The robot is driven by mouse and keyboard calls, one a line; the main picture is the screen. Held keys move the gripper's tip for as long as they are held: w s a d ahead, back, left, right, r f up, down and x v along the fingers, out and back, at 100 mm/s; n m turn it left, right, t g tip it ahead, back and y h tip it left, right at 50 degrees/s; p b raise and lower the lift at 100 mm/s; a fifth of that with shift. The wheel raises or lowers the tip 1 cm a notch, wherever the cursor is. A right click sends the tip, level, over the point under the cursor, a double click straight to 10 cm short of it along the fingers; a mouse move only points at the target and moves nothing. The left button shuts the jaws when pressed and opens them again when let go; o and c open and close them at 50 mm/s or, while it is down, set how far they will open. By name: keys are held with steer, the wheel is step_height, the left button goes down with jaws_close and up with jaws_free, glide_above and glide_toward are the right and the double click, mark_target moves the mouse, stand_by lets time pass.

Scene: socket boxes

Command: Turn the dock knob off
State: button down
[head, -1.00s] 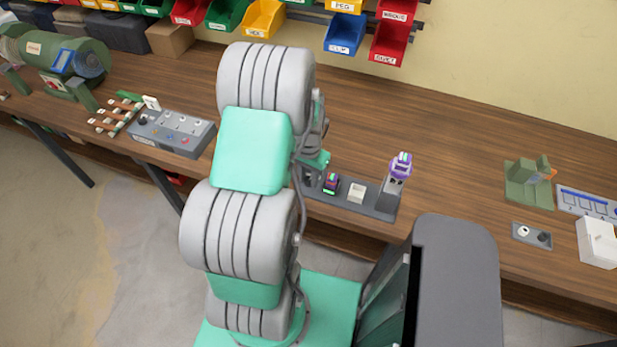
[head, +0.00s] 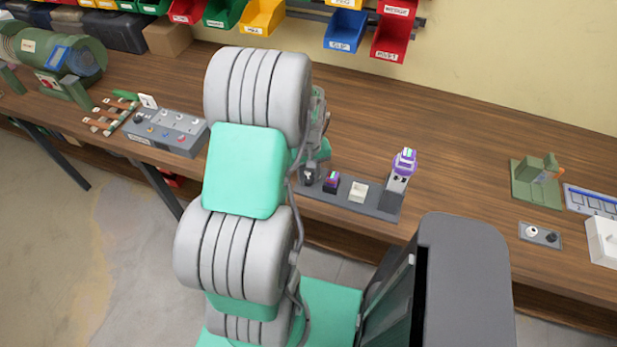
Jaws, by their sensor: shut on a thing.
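The dock (head: 380,209) is a long grey base on the bench, right of my arm. On it are a small dark purple block (head: 331,181), a white block (head: 358,191) and a grey post topped by a purple and white piece (head: 404,161). My gripper (head: 310,172) is at the dock's left end, largely hidden behind my arm. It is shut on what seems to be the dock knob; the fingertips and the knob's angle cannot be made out.
A grey control box (head: 165,132) with several knobs stands left of my arm. A small plate with two round knobs (head: 540,235) and a green fixture (head: 536,183) are at the right. Coloured bins (head: 345,30) hang along the wall. The bench behind the dock is clear.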

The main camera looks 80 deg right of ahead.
mark_target(309, 179)
steer(key=shift+n, duration=0.7)
steer(key=c, duration=1.1)
jaws_free()
step_height(309, 179, up, 8)
steer(key=shift+f+b, duration=0.1)
steer(key=shift+b, duration=0.7)
